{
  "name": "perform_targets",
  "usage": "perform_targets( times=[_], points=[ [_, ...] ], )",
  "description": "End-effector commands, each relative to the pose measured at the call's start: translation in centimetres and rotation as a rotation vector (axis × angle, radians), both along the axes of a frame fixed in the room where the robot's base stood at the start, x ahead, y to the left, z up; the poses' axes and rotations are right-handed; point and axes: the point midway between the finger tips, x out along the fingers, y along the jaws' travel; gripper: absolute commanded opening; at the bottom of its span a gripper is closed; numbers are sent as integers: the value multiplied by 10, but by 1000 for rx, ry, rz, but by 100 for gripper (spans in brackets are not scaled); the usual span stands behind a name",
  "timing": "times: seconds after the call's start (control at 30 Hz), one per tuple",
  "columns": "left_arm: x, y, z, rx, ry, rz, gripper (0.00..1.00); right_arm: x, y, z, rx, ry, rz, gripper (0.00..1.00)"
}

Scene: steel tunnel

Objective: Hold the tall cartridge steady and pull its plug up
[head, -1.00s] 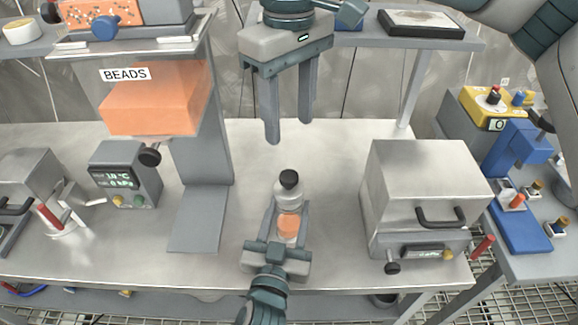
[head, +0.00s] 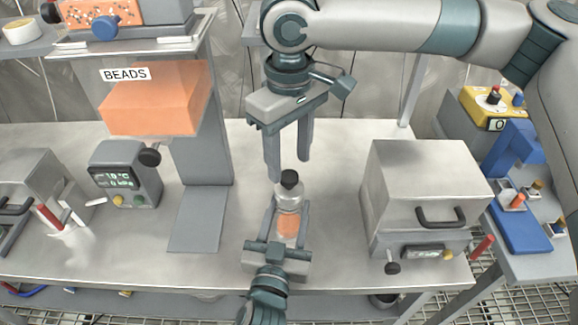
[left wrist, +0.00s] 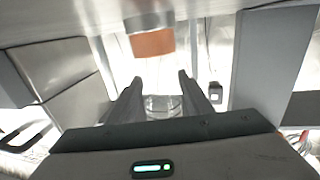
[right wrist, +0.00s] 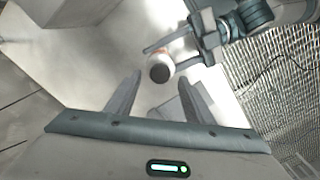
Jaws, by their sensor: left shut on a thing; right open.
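The tall cartridge (head: 288,200) stands upright on the steel table, a clear-grey body with an orange band low down and a black plug (head: 289,178) on top. My left gripper (head: 283,222) is shut on the cartridge from the near side, a finger along each flank. The left wrist view shows the glassy body (left wrist: 162,104) between its fingers. My right gripper (head: 287,170) is open and points down, its fingertips just behind and around plug height. In the right wrist view the black plug (right wrist: 159,73) lies beyond the open fingers (right wrist: 160,80), with nothing between them.
A bead dispenser (head: 155,98) with an orange hopper stands to the left, beside a small display box (head: 125,175). A steel oven-like box (head: 425,190) stands to the right. A blue press (head: 517,155) is farther right. The table around the cartridge is clear.

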Motion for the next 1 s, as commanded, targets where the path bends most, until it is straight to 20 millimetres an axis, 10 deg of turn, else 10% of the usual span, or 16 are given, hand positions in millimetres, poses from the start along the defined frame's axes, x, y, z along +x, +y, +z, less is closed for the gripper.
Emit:
perform_targets(
  times=[0.6, 0.83, 1.0],
  points=[
    [0, 0, -1, 0, 2, 0, 19, 0, 0, -30, 1, -1, 0, 48],
    [0, 0, -1, 0, 2, 0, 19, 0, 0, -30, 1, -1, 0, 0],
    [0, 0, -1, 0, 2, 0, 19, 0, 1, -25, 2, -1, 0, 0]
  ],
)
